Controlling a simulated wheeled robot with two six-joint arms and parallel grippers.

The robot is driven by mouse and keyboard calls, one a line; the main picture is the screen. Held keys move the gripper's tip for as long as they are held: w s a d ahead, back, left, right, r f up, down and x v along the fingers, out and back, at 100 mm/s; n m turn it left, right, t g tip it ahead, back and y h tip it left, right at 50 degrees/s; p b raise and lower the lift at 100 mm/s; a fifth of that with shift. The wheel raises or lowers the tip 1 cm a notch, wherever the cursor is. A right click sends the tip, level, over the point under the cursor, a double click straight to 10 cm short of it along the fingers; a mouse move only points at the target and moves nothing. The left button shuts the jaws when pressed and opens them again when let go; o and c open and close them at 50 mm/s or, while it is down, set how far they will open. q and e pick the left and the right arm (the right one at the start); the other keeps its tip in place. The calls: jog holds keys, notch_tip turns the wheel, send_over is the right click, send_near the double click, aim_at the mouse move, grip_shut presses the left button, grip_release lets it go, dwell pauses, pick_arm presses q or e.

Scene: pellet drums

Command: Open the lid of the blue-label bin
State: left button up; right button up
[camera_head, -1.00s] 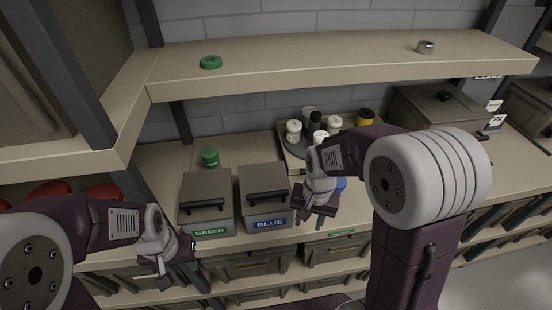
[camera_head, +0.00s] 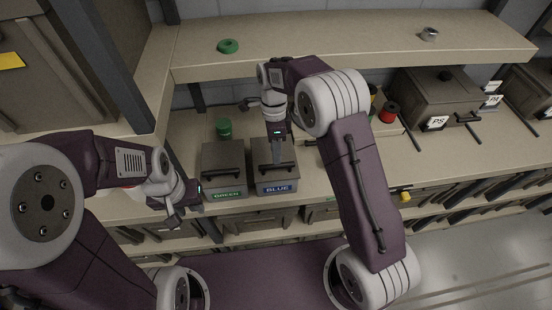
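The blue-label bin (camera_head: 277,187) stands on the counter with its grey lid down and a dark bar handle across the lid's front. The green-label bin (camera_head: 224,192) stands just left of it, also closed. My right gripper (camera_head: 277,150) points down over the blue-label bin's lid, just above or at the handle. Its fingertips are too small and dark to tell whether they touch the handle or how far apart they are. My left gripper (camera_head: 188,207) is in front of the counter, left of the green-label bin; its finger opening cannot be made out.
A shelf (camera_head: 340,52) runs above the bins, with a green lid (camera_head: 228,46) and a metal cap (camera_head: 429,34) on it. A green jar (camera_head: 223,129) stands behind the green-label bin. A PS bin (camera_head: 437,95) and a red spool (camera_head: 389,112) are at the right.

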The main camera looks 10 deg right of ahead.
jog(key=f, duration=0.3)
jog(key=f+p, duration=0.1)
jog(key=f, duration=0.1)
jog(key=shift+s+d, duration=0.15)
jog(key=shift+s, duration=0.2)
jog(key=shift+r, duration=0.1)
jog(key=shift+c, duration=0.3)
grip_shut()
dwell(0.6)
